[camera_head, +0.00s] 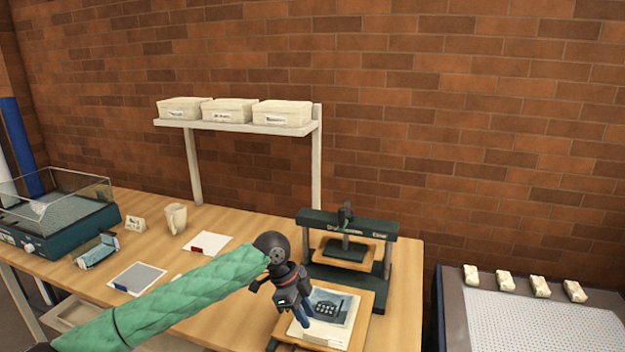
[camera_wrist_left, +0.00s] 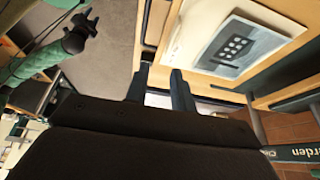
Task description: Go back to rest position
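My left gripper (camera_head: 303,318) hangs from the green-sleeved arm, over the front edge of a wooden board (camera_head: 371,300) at the press. In the left wrist view its two dark fingers (camera_wrist_left: 160,82) stand apart with nothing gripped between them. A sheet with a dark picture (camera_head: 340,306) lies on the board, partly hidden by the gripper; it also shows in the left wrist view (camera_wrist_left: 232,47). A second green-sleeved arm of mine, with a black gripper (camera_wrist_left: 88,24), shows at that view's upper left; its fingers are too small to read.
A dark green press (camera_head: 388,262) stands behind the board. A shelf (camera_head: 232,127) holds three pale boxes (camera_head: 228,111). A mug (camera_head: 175,218), cards and a clear-lidded case (camera_head: 70,205) are on the table at left. A perforated table (camera_head: 545,325) with small pale blocks stands at right.

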